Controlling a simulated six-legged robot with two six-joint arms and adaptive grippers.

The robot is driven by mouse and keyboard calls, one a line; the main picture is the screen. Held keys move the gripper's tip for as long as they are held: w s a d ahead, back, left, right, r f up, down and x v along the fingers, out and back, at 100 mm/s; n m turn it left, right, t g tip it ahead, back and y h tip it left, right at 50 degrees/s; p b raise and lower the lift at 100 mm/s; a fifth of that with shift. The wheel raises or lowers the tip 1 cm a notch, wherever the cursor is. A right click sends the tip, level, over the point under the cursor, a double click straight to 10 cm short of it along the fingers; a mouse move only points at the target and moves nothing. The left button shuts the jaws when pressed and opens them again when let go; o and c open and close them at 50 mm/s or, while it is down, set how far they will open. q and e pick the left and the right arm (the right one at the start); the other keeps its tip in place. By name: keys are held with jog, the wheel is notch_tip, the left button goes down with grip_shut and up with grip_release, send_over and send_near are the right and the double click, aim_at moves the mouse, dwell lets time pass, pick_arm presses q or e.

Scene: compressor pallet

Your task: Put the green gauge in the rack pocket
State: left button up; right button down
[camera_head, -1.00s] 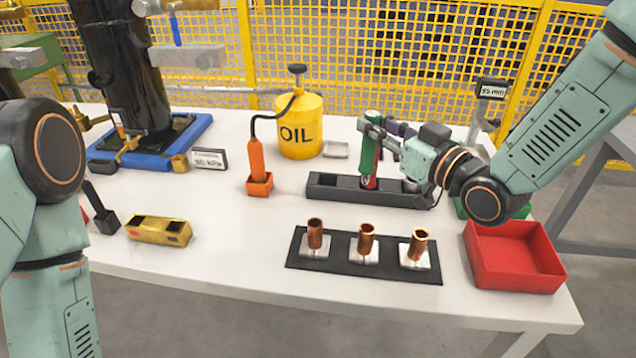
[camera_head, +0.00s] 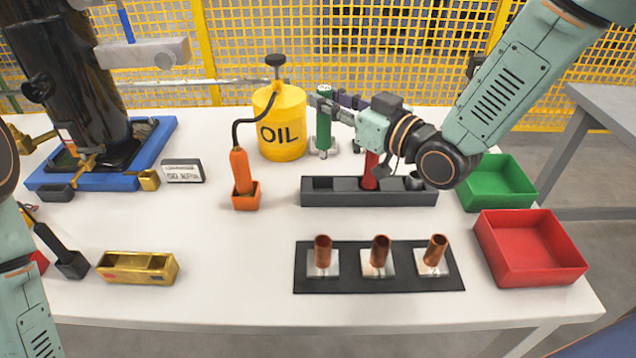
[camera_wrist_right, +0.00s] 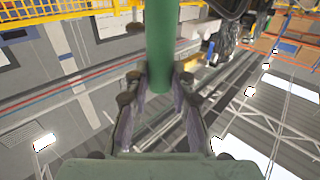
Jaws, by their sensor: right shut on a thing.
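The green gauge (camera_head: 323,120) is an upright green cylinder behind the dark rack (camera_head: 340,198) in the head view. My right gripper (camera_head: 328,106) is shut on it. The gauge's lower end overlaps a small metal dish (camera_head: 323,153); I cannot tell whether they touch. In the right wrist view the green gauge (camera_wrist_right: 160,45) stands between the fingers of my right gripper (camera_wrist_right: 160,85). The rack shows open pockets at its left, with a red gauge (camera_head: 370,172) upright further right. My left gripper is not visible.
A yellow oil can (camera_head: 281,125) stands left of the green gauge. An orange tool (camera_head: 241,172) stands in a holder left of the rack. A black mat (camera_head: 345,282) with copper tubes lies in front. Green (camera_head: 497,182) and red bins (camera_head: 530,250) stand right.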

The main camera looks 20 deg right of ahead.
aim_at(326, 148)
notch_tip(326, 148, down, 6)
jog(key=shift+a+b, duration=0.1)
jog(key=shift+b, duration=0.9)
jog(key=shift+s+f, duration=0.15)
jog(key=shift+f, duration=0.25)
notch_tip(326, 148, down, 3)
jog(key=shift+f+b, duration=0.1)
jog(key=shift+b, duration=0.6)
jog(key=shift+f, duration=0.1)
jog(key=c, duration=1.4)
grip_release()
jog(key=shift+f, duration=0.1)
jog(key=shift+o, duration=1.3)
